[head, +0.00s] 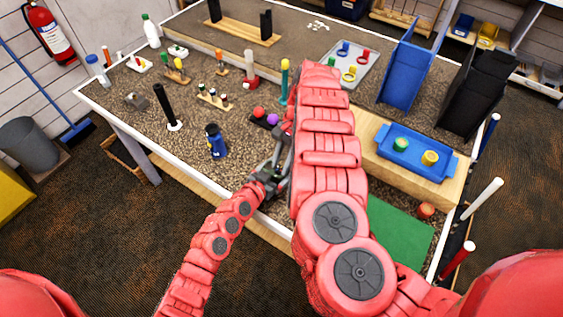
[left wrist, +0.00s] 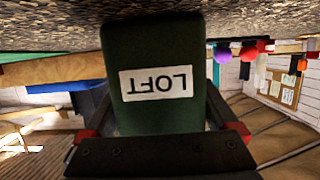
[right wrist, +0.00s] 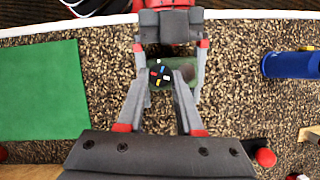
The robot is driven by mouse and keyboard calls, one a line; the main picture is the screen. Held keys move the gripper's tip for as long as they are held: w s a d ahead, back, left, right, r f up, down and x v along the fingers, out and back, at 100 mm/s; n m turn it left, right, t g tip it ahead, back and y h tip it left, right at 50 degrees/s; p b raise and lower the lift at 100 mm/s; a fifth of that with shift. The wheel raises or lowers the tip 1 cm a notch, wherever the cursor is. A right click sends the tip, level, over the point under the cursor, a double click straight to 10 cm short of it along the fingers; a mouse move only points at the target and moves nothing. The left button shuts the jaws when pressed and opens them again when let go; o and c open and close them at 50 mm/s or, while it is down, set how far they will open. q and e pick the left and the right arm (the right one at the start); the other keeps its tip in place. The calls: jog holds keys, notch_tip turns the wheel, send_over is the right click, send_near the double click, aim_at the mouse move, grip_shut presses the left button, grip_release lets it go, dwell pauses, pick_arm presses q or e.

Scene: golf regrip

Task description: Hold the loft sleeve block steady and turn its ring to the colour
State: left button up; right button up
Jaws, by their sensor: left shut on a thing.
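The dark green loft sleeve block (left wrist: 155,40) with its white LOFT label (left wrist: 156,83) fills the left wrist view, between the fingers of my left gripper, which is shut on it. In the head view my left gripper (head: 272,172) is low over the near side of the table. In the right wrist view the black ring end (right wrist: 160,76) of the block shows several coloured marks. The fingers of my right gripper (right wrist: 163,84) stand apart on both sides of it; whether they touch it I cannot tell. My right arm hides most of this in the head view.
A green mat (head: 400,232) lies to the right and a blue canister (head: 215,141) to the left. A dark stand with a red ball (head: 258,112) and a purple ball (head: 272,119) is just beyond. A blue tray (head: 411,165) sits farther right.

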aim_at(281, 166)
grip_shut()
jog(key=shift+w+n+h, duration=0.15)
jog(key=shift+n+h, duration=0.25)
jog(key=shift+n, duration=0.8)
jog(key=shift+a+n+g+h, duration=0.15)
jog(key=shift+n+g+h, duration=0.25)
jog(key=shift+n, duration=0.7)
jog(key=o, duration=0.8)
grip_release()
jog(key=shift+c, duration=0.2)
notch_tip(281, 166, up, 10)
